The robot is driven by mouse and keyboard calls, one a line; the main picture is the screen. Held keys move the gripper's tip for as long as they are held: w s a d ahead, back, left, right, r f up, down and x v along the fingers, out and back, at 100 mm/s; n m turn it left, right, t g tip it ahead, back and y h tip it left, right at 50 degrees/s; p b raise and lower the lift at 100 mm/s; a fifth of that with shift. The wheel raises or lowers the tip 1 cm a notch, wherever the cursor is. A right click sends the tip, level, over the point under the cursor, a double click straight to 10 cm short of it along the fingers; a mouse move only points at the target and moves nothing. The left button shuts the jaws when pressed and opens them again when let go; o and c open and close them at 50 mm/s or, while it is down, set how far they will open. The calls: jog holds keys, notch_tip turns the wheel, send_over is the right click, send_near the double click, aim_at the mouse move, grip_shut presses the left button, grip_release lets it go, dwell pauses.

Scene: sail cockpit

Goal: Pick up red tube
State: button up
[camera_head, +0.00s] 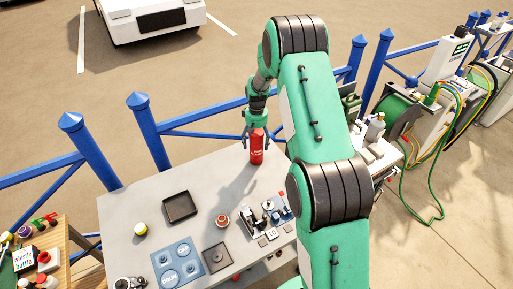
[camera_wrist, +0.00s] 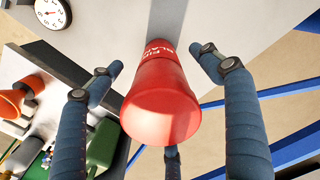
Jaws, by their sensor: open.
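The red tube (camera_head: 257,147) stands upright on the grey table (camera_head: 215,178) near its far edge, with pale lettering on its side. My gripper (camera_head: 257,135) is right above and around its top in the head view. In the wrist view, the red tube (camera_wrist: 162,100) is seen from above between my gripper's spread blue fingers (camera_wrist: 165,85). One finger shows at the left, one at the right and one at the bottom. Gaps show between the left and right fingers and the tube. Whether the bottom finger touches it I cannot tell.
A black tray (camera_head: 180,207), a yellow-topped jar (camera_head: 140,229), a reddish round piece (camera_head: 222,220) and a blue panel (camera_head: 178,264) lie on the table. A blue railing (camera_head: 92,150) runs behind it. A dial (camera_wrist: 50,13) shows in the wrist view.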

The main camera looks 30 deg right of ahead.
jog(key=shift+w+d+f, duration=0.1)
jog(key=shift+f, duration=1.2)
jog(key=shift+w+d+f, duration=0.1)
jog(key=shift+f, duration=1.15)
jog(key=shift+c, duration=0.5)
jog(key=c, duration=1.5)
